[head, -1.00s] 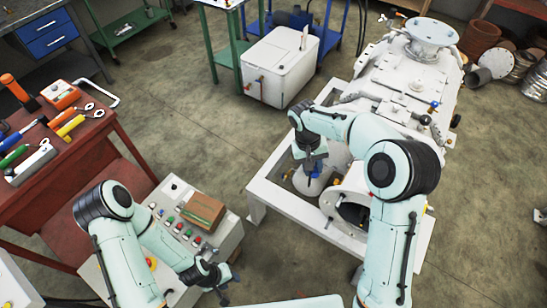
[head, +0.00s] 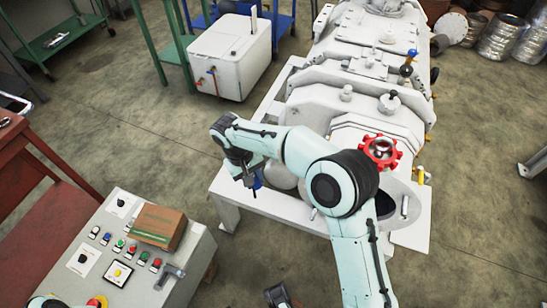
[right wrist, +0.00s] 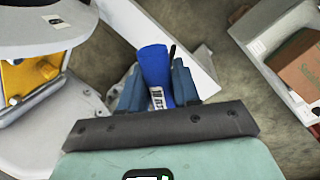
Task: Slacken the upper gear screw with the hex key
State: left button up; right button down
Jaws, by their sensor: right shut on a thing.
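My right gripper (head: 250,180) is shut on a blue-handled tool (head: 258,180). In the right wrist view its blue handle (right wrist: 155,72), with a printed label, stands between the two fingers (right wrist: 158,90); a thin dark piece shows beside it. I cannot tell whether this is the hex key. The gripper is above the near left part of the white machine frame (head: 282,208). A red toothed gear (head: 378,152) shows on the machine, right of my right elbow. I cannot make out the upper gear screw.
A control panel (head: 190,262) with buttons and a brown box (head: 158,228) stands at the lower left. A red workbench (head: 30,180) is at the far left. A white tank (head: 230,55) stands behind. The floor between panel and tank is clear.

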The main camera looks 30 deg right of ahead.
jog(key=w+a+f+y+b, duration=0.1)
jog(key=w+a+f+b, duration=0.15)
jog(key=a+f, duration=0.3)
jog(key=w+a+r+m+t+y+p, duration=0.2)
jog(key=w+a+m+t+y+p, duration=0.15)
jog(key=w+a+m+t, duration=0.6)
jog(key=w+d+r+m+t+h+p, duration=0.1)
jog(key=d+m+t+h+p, duration=0.1)
jog(key=d+m+h, duration=0.45)
jog(key=w+d+r+m+t+h+p, duration=0.1)
jog(key=d+m+t, duration=0.15)
jog(key=d, duration=0.75)
pick_arm(q)
jog(key=s+d+r+g, duration=0.1)
jog(key=s+d+r, duration=0.1)
jog(key=s, duration=0.2)
jog(key=s+d+r+g+h+p, duration=0.1)
jog(key=s+d+r+g, duration=0.1)
jog(key=s, duration=0.2)
jog(key=shift+r+m, duration=0.3)
jog(key=shift+r, duration=0.05)
pick_arm(e)
jog(key=s+d+r+m+g+h, duration=0.2)
jog(key=s+d+m+g+h, duration=0.1)
jog(key=s+d+m+h, duration=0.2)
jog(key=s+d+h, duration=0.2)
jog(key=s+d, duration=0.1)
jog(key=shift+s+d+r+m+h, duration=0.2)
jog(key=shift+d+r+m+h, duration=0.1)
jog(key=shift+m+h, duration=0.1)
